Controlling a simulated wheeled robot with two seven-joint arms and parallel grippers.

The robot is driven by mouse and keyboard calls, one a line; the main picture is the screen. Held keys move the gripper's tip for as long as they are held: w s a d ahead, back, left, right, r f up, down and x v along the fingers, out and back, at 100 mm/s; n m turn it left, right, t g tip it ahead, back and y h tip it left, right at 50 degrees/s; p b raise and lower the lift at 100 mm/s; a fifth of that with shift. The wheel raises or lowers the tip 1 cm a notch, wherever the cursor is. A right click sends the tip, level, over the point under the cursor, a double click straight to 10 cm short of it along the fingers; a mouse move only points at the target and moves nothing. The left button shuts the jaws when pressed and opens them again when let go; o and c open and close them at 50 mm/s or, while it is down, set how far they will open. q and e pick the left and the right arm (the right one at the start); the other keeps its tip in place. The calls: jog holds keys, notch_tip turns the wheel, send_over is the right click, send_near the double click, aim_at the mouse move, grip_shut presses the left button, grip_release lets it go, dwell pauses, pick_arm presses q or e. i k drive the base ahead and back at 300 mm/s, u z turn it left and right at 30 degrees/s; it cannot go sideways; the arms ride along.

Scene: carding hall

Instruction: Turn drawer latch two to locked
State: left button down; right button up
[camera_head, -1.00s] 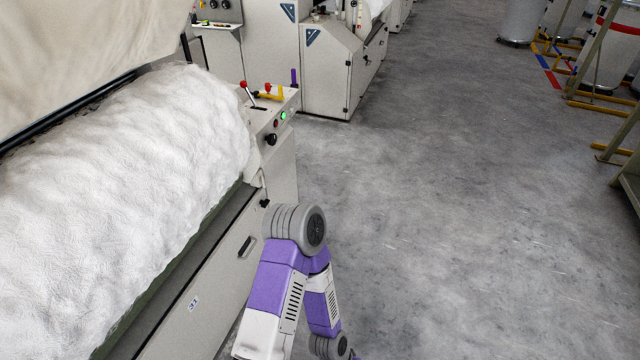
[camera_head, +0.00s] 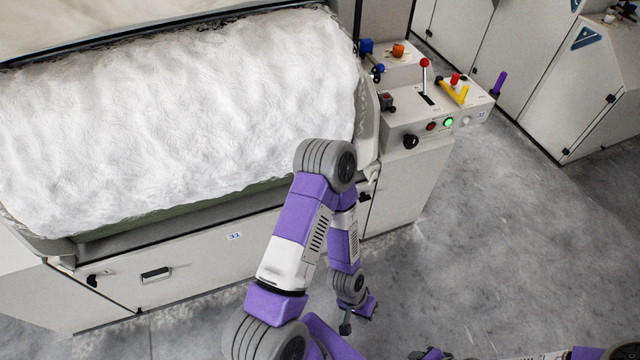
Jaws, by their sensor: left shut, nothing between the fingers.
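A drawer front (camera_head: 200,262) with a black recessed handle (camera_head: 156,274) runs below the fleece-covered roll. A small black latch (camera_head: 92,281) sits at its left end. Another dark latch (camera_head: 365,197) shows at the right end, partly behind my arm. I cannot read which is latch two, nor their settings. My left gripper (camera_head: 345,327) is shut and empty, pointing down over the floor in front of the drawer, right of the handle and apart from both latches. My right gripper is not visible; only parts of my right arm show at the bottom edge.
The white fleece roll (camera_head: 180,110) fills the upper left. A control console (camera_head: 415,130) at its right carries a red-knobbed lever (camera_head: 424,77), a yellow handle (camera_head: 453,92), a black knob (camera_head: 410,142) and a lit green button (camera_head: 448,123). The floor (camera_head: 500,230) at right is clear.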

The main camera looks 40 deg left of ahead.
aim_at(363, 197)
jog(key=u, duration=0.6)
jog(key=i, duration=0.55)
jog(key=u, duration=0.45)
jog(key=k, duration=0.6)
jog(key=u, duration=0.85)
jog(key=i, duration=0.5)
